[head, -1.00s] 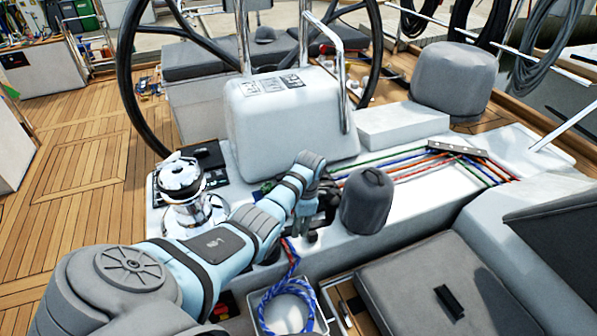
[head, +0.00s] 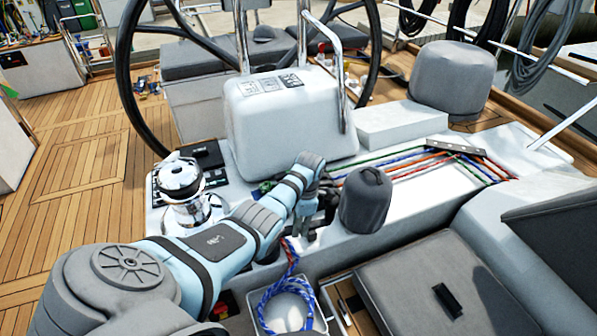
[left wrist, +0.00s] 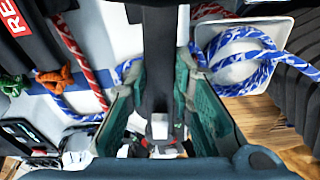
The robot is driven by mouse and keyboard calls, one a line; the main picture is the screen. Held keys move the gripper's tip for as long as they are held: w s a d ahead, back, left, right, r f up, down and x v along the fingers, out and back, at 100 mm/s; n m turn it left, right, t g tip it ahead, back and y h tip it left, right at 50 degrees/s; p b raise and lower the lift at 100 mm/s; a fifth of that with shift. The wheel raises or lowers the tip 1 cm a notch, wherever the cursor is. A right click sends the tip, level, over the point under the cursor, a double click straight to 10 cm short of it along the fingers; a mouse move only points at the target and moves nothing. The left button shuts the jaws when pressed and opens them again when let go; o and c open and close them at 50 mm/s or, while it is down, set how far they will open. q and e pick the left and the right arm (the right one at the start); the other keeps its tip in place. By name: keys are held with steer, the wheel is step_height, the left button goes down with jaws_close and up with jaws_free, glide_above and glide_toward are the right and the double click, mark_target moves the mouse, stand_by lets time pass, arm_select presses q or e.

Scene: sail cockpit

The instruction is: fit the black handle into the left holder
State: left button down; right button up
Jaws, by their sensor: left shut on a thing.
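My left gripper (head: 308,220) points down beside the grey-covered winch, close to the white console's front edge. In the left wrist view my left gripper (left wrist: 158,85) has its green-lined fingers on either side of a long black handle (left wrist: 158,50) and is shut on it. The handle runs up out of the picture there. In the head view my arm and fingers mostly hide the handle. I cannot make out the left holder for certain in either view. My right gripper is not in view.
A chrome winch (head: 184,190) stands left of my forearm, and a grey-covered winch (head: 366,200) is close to the right. A white bin (head: 322,325) with blue rope (head: 287,292) sits below. Coloured lines (head: 415,162) cross the deck. A grey cushion (head: 400,290) lies front right.

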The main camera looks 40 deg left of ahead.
arm_select(q)
steer(key=shift+f, duration=0.1)
steer(key=shift+f+b, duration=0.95)
steer(key=shift+f, duration=0.15)
steer(key=shift+f+b, duration=0.4)
steer(key=shift+f, duration=0.15)
stand_by(0.3)
steer(key=c, duration=0.8)
jaws_free()
steer(key=shift+c, duration=0.2)
step_height(320, 180, up, 9)
steer(key=p, duration=1)
steer(key=shift+r, duration=0.2)
steer(key=shift+f, duration=0.15)
